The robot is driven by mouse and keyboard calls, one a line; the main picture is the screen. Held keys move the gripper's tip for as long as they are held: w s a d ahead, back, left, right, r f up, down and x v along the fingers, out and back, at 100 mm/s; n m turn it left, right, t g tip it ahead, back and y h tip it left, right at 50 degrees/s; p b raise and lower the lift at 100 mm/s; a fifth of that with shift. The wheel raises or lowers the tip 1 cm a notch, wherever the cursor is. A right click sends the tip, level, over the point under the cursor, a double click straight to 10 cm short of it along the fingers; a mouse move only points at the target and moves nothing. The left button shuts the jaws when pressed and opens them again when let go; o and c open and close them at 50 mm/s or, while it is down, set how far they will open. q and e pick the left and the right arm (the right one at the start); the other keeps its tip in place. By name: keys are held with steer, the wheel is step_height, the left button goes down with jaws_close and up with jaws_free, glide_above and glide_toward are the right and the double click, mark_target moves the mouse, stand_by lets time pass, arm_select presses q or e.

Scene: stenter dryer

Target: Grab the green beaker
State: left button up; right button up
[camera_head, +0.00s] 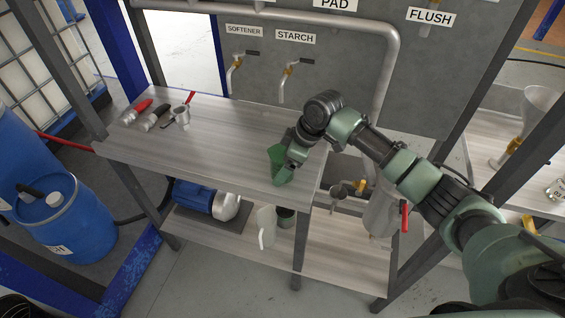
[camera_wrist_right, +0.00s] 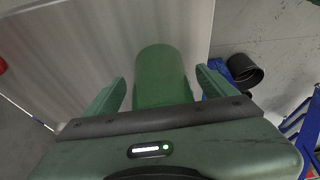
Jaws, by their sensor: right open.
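The green beaker (camera_head: 275,155) stands near the front edge of the grey table, partly hidden by my right gripper (camera_head: 284,174). In the right wrist view the beaker (camera_wrist_right: 163,72) lies between the two fingers of my right gripper (camera_wrist_right: 160,80). A gap shows on both sides, so the fingers are open around it and not closed on it. The beaker's near end is hidden by the gripper body. My left gripper is not in view.
A sink (camera_head: 345,172) is to the right. A lower shelf (camera_head: 345,247) holds a blue motor (camera_head: 195,196) and a white jug (camera_head: 265,225). The table's middle is clear.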

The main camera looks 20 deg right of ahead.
steer(key=shift+a+f, duration=0.1)
steer(key=shift+f, duration=0.15)
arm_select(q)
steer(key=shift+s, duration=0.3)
arm_select(e)
steer(key=c, duration=1.5)
steer(key=shift+o, duration=0.2)
steer(key=shift+r, duration=0.1)
